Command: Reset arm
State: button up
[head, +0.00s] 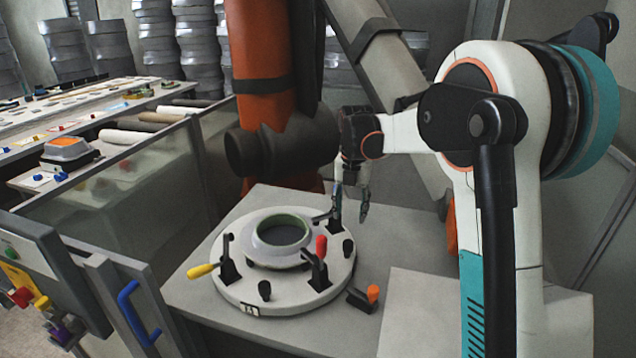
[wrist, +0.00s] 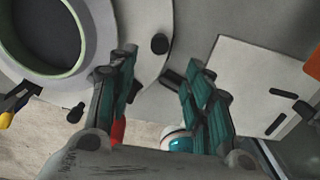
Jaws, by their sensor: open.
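My gripper (head: 350,208) hangs from my white arm (head: 402,132), pointing down over the right rear edge of the round white mould plate (head: 228,277). In the wrist view my gripper (wrist: 158,64) has its two dark teal fingers apart, with nothing held between them. The plate carries a pale ring (head: 262,253) with a green inner lip. A yellow-handled clamp (head: 203,270) and a red-handled clamp (head: 320,262) stand around the ring. My fingers partly hide another clamp at the rear of the plate. I cannot tell whether they touch it.
A dark nozzle (head: 283,150) on an orange column (head: 262,60) hangs behind the plate. A black block with an orange knob (head: 372,294) sits on the grey table (head: 420,240). A clear panel (head: 130,190) borders the left.

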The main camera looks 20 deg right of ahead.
jog(key=shift+s+r, duration=0.1)
jog(key=s+a+r+m+t, duration=0.2)
jog(key=s+r+m, duration=0.3)
jog(key=s+m, duration=0.25)
jog(key=s+a+r+m+t, duration=0.1)
jog(key=s+a+r+m, duration=0.25)
jog(key=s+m, duration=0.35)
jog(key=s+a+f+m+t, duration=0.1)
jog(key=s+m+t, duration=0.1)
jog(key=s+m, duration=0.5)
jog(key=s+a+f+m+t, duration=0.1)
jog(key=s+f+m+t, duration=0.1)
jog(key=s+m, duration=0.6)
jog(key=shift+s+a+f, duration=0.15)
jog(key=shift+s, duration=1)
